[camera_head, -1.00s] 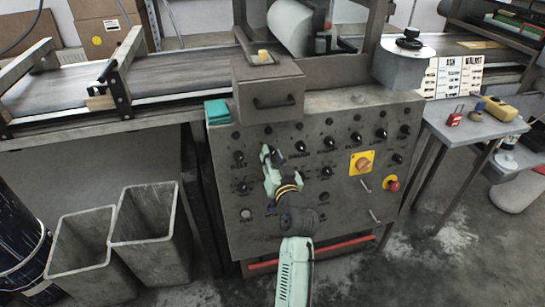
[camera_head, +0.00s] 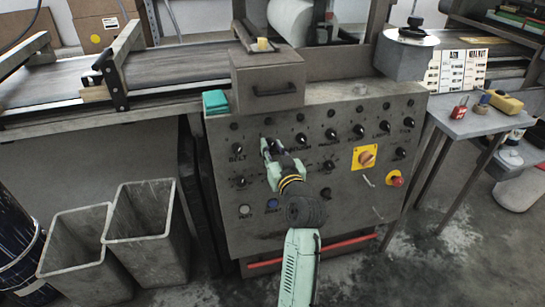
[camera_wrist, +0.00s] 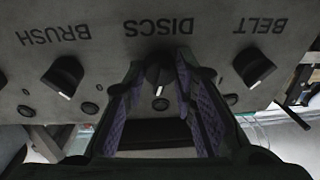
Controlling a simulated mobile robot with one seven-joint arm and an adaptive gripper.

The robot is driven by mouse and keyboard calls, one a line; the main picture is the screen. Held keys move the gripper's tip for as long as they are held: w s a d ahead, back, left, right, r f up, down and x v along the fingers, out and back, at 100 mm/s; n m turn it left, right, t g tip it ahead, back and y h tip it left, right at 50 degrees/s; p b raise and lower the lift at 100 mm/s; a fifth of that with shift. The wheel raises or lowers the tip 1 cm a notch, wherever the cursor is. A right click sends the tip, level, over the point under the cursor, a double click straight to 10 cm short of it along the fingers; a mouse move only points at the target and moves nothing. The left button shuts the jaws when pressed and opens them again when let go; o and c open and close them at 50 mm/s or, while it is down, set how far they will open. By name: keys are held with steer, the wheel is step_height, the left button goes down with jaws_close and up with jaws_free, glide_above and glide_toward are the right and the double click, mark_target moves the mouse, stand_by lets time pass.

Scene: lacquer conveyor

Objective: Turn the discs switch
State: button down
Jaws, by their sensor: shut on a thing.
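The discs switch (camera_wrist: 158,77) is a dark knob under the upside-down label DISCS in the wrist view. It sits between the two fingers of my gripper (camera_head: 268,148), which is shut on it. Its white pointer mark faces down in the wrist view, roughly straight away from the label. In the head view my gripper hides the switch on the grey control panel (camera_head: 230,205). The belt switch (camera_wrist: 253,66) is to the right in the wrist view and the brush switch (camera_wrist: 63,76) to the left, both clear of the fingers.
More dark knobs line the panel to the right, with a yellow-plated rotary switch (camera_head: 365,157) and a red stop button (camera_head: 396,179). A grey box (camera_head: 267,80) stands above the panel. Two grey bins (camera_head: 147,238) stand at the left. A side table (camera_head: 465,125) is at the right.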

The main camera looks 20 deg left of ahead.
steer(key=n+g+b, duration=0.1)
steer(key=n+b, duration=0.3)
steer(key=n, duration=0.1)
steer(key=shift+d+f+y+b, duration=0.1)
steer(key=shift+f+y+b, duration=0.05)
steer(key=shift+y+b, duration=0.25)
steer(key=shift+r+n+g+b, duration=0.2)
steer(key=shift+n+g+b, duration=0.2)
steer(key=shift+n+b, duration=1.5)
steer(key=shift+n+p, duration=0.3)
steer(key=shift+n, duration=0.4)
steer(key=c, duration=1.3)
jaws_free()
steer(key=v, duration=1.2)
steer(key=shift+r, duration=0.1)
